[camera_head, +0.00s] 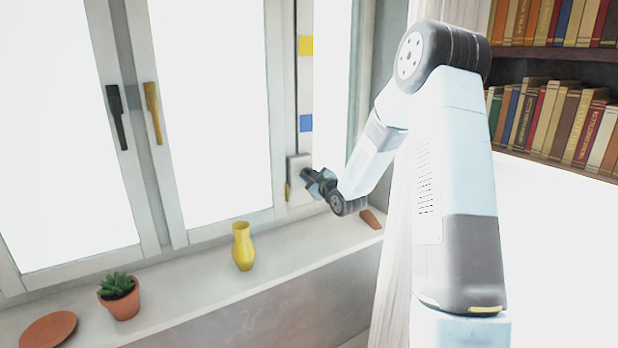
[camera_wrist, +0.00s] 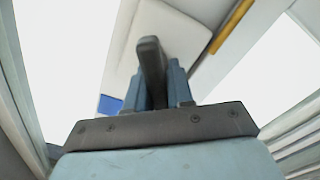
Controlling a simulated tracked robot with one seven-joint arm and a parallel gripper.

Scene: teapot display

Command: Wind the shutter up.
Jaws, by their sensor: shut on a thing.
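A pale winder box (camera_head: 293,180) is on the window frame at the right end of the sill. It shows in the wrist view as a whitish rounded plate (camera_wrist: 180,35). A dark handle (camera_wrist: 149,57) stands out from this plate. My gripper (camera_head: 312,178) reaches the box from the right. In the wrist view, its blue-grey fingers (camera_wrist: 160,84) are shut on the handle, one on each side. A vertical band above the box bears a yellow mark (camera_head: 305,45) and a blue mark (camera_head: 305,123). The shutter itself cannot be clearly made out against the bright panes.
A yellow vase (camera_head: 243,247), a potted succulent (camera_head: 119,297) and a terracotta saucer (camera_head: 48,330) stand on the sill. A terracotta piece (camera_head: 371,219) lies below my wrist. Black (camera_head: 117,117) and yellow (camera_head: 153,112) window handles are at left. Bookshelves (camera_head: 560,60) are at right.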

